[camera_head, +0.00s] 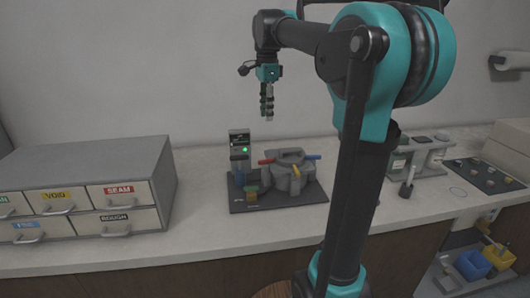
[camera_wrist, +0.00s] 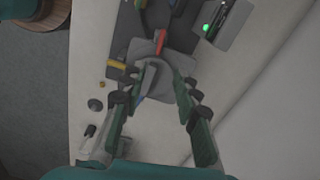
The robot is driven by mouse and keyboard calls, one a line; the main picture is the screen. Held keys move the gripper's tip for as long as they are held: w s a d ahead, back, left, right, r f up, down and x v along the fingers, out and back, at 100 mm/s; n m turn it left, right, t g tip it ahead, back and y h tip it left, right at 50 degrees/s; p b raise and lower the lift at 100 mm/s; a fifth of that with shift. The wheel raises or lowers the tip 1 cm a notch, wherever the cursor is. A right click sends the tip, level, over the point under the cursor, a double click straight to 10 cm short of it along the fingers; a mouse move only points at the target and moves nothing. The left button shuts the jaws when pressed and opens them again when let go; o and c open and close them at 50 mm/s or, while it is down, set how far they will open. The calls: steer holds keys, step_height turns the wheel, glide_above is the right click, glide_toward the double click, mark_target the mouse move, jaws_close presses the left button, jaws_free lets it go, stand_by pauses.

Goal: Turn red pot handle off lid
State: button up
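The grey mounting press (camera_head: 287,178) stands on a dark base plate on the counter, with a rounded grey lid on top. A red handle (camera_head: 267,162) sticks out to the left of the lid. It also shows at the far side of the lid in the wrist view (camera_wrist: 160,42). A blue handle (camera_head: 313,157) and a yellow handle (camera_head: 295,170) stick out on other sides. My gripper (camera_head: 267,108) hangs above the press, pointing down, clear of the lid. In the wrist view, its fingers (camera_wrist: 158,90) are spread apart with nothing held between them.
A control box (camera_head: 240,146) with a green light stands left of the press. A grey drawer cabinet (camera_head: 90,180) is further left. A dark tray (camera_head: 484,180) with small pieces lies at the right. Bare counter (camera_head: 205,185) lies between cabinet and press.

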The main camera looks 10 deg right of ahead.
mark_target(266, 160)
step_height(266, 160, down, 17)
steer(key=shift+w+f, duration=0.1)
stand_by(0.5)
steer(key=shift+c, duration=0.2)
jaws_close()
